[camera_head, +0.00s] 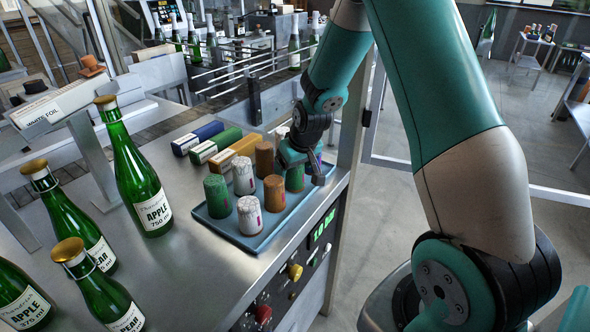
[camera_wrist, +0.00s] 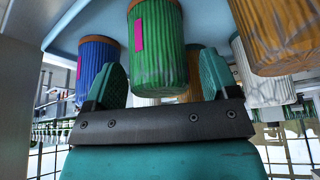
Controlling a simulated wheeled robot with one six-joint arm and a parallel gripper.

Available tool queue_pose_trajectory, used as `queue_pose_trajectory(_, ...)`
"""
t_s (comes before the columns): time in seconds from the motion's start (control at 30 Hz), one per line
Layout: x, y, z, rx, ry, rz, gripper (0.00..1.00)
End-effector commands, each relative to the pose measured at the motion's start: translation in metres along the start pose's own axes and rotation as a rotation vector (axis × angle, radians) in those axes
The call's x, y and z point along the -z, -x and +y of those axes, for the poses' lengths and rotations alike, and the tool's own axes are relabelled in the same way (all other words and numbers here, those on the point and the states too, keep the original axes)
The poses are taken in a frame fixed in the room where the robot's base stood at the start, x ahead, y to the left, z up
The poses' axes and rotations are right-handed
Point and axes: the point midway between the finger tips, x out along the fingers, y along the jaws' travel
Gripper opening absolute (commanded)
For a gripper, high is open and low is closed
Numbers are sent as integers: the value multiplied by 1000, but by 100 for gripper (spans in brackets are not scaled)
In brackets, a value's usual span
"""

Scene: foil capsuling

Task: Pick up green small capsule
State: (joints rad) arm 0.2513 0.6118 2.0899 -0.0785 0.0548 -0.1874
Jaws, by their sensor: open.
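A green capsule (camera_wrist: 157,45) with a pink mark fills the space between my gripper's (camera_wrist: 161,68) two teal fingers in the wrist view. The fingers stand apart, one on each side of it, and I cannot tell whether they touch it. In the head view my gripper (camera_head: 302,165) is low over the right side of the blue tray (camera_head: 232,236), and this green capsule (camera_head: 295,180) shows partly beneath it. Another, larger-looking green capsule (camera_head: 217,197) stands at the tray's left corner.
White capsules (camera_head: 249,215) and orange capsules (camera_head: 274,194) stand close by on the tray; a blue capsule (camera_wrist: 97,66) is beside the left finger. Blue, green and orange boxes (camera_head: 233,152) lie behind. Green bottles (camera_head: 143,180) stand at left. The tray is near the table's right edge.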

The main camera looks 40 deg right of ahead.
Motion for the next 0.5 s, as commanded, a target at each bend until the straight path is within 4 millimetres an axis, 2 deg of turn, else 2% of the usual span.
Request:
queue_pose_trajectory(0.1, 0, -6, 0, 0, 0, 0, 80)
queue_pose_trajectory(0.3, 0, -7, 0, 0, 0, 1, 80)
queue_pose_trajectory(0.33, 0, -7, 0, 0, 0, 1, 76)
queue_pose_trajectory(0.47, 0, -7, 0, 0, 0, 1, 46)
queue_pose_trajectory(0.5, 0, -7, 0, 0, 0, 0, 42)
